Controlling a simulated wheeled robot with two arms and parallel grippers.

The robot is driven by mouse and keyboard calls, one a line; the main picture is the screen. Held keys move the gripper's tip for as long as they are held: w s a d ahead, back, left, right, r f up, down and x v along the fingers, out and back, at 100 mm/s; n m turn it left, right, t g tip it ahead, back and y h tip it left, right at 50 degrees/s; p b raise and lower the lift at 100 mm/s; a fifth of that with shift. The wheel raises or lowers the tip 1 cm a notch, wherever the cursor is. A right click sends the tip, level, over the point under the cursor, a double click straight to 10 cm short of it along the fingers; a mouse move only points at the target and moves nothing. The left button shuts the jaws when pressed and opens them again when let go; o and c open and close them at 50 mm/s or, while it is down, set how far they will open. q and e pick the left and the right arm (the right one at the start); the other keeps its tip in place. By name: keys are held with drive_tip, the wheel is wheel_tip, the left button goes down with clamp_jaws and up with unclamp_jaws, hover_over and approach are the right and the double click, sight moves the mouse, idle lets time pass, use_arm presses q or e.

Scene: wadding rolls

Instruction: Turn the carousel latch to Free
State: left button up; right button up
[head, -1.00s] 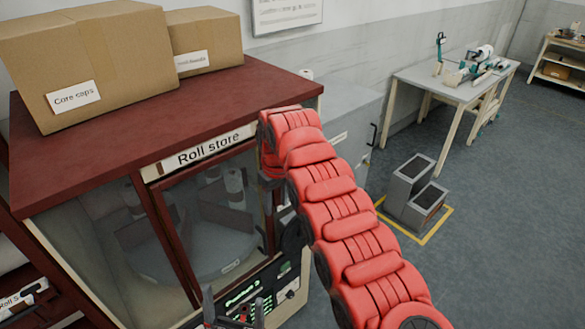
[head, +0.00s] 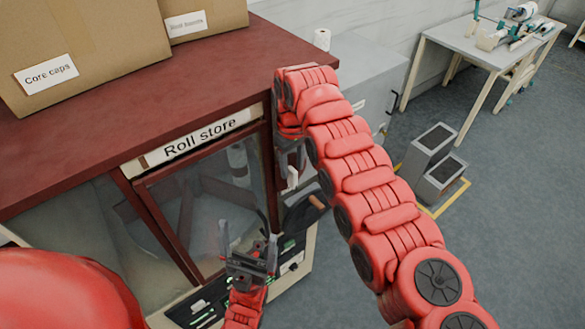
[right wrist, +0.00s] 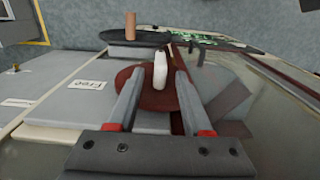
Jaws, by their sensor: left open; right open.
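The carousel latch (right wrist: 160,70) is a white handle on a dark red disc (right wrist: 130,82). In the right wrist view it stands upright in the picture, and the "Free" label (right wrist: 88,85) lies to its left on a grey panel. My right gripper (right wrist: 159,76) is open, its fingers on either side of the handle; contact cannot be told. In the head view my right gripper (head: 290,158) is partly hidden by its arm at the roll store's (head: 205,140) right corner. My left gripper (head: 248,246) is open and empty before the lower control panel (head: 200,308).
A dark round plate (head: 300,218) with a brown peg (head: 317,202) sits just below my right gripper. Boxes (head: 75,50) stand on the store's top. A grey cabinet (head: 365,75) is behind right; open floor (head: 520,190) lies right.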

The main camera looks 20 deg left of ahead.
sight(292, 169)
wheel_tip(292, 169, down, 2)
drive_tip(key=shift+w+f+p, duration=0.1)
drive_tip(key=shift+f+p, duration=0.05)
drive_tip(key=shift+p, duration=0.4)
drive_tip(key=shift+s+f, duration=0.2)
drive_tip(key=shift+f, duration=0.25)
drive_tip(key=shift+w, duration=0.1)
drive_tip(key=shift+c, duration=0.3)
clamp_jaws()
